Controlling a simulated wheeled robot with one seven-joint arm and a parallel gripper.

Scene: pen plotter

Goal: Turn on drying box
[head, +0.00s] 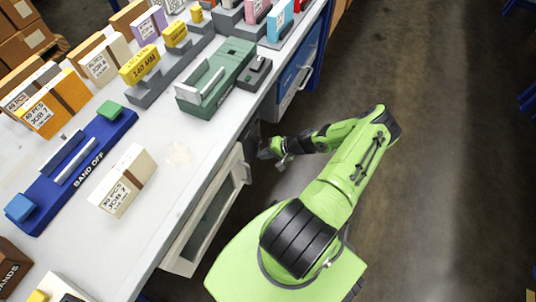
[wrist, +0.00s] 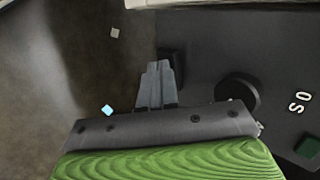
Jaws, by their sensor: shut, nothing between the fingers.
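The drying box appears to be the unit under the table edge, with a cream-framed windowed door (head: 212,212) and a dark panel (head: 254,135) at its far end. In the wrist view this dark panel (wrist: 215,50) carries a round black knob (wrist: 237,92), white characters (wrist: 299,101) and a green square (wrist: 308,147). My gripper (head: 270,151) is beside the panel, below the tabletop. In the wrist view my gripper (wrist: 158,70) is shut and empty. Its tips are close to a small dark block (wrist: 176,62) at the panel's edge; whether they touch cannot be told.
The white tabletop (head: 185,175) above holds a blue band-off fixture (head: 70,170), a green device (head: 218,78) and several cartons. A blue drawer cabinet (head: 298,76) stands beyond the dark panel. The floor (head: 440,180) to the right is clear.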

